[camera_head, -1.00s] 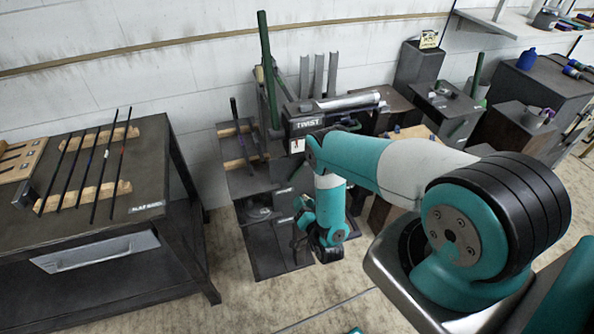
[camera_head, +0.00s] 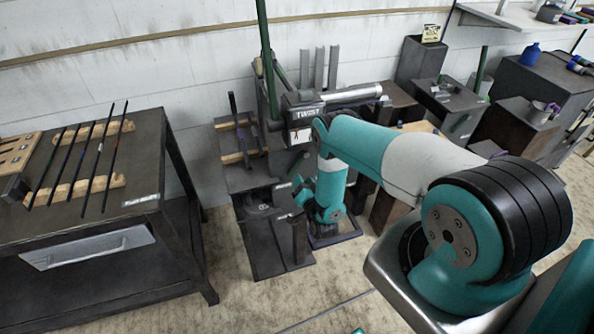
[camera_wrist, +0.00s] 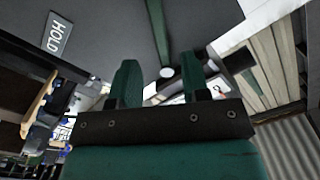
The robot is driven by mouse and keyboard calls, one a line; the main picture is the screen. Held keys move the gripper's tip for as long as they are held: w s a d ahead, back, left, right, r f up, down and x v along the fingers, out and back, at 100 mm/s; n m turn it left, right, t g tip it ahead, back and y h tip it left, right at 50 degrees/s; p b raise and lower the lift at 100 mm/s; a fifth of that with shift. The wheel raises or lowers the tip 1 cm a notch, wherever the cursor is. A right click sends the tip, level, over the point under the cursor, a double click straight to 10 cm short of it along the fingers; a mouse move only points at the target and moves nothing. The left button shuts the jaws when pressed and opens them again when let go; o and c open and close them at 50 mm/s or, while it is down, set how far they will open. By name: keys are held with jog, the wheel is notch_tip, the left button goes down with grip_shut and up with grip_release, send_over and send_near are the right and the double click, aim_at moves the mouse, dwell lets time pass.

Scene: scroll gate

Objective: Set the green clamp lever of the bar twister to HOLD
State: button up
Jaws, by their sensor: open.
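The bar twister (camera_head: 306,113), a dark machine marked TWIST, stands against the wall in the head view. A tall green bar (camera_head: 264,50) rises at its left. In the wrist view a green bar (camera_wrist: 157,22), which looks like the clamp lever, runs down from the top edge toward a pale round piece (camera_wrist: 166,72). A HOLD plate (camera_wrist: 57,35) is on the dark surface to its left. My gripper (camera_wrist: 160,75) is open and empty, with its two green fingers on either side of the bar's line. The bar appears beyond the fingertips; I cannot tell how far.
A dark table (camera_head: 150,205) with several thin rods on wooden racks stands at the left. Dark pedestals (camera_head: 420,60) stand right of the twister. A dark base plate (camera_head: 265,255) lies below the twister. Bare floor is open in front.

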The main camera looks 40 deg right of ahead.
aim_at(296, 168)
jog(key=x, duration=0.4)
jog(key=shift+w+d+f, duration=0.1)
jog(key=shift+w+d, duration=0.05)
jog(key=shift+w, duration=0.25)
jog(key=shift+w+d+b, duration=0.15)
jog(key=shift+w+b, duration=0.25)
jog(key=shift+w, duration=0.35)
grip_shut()
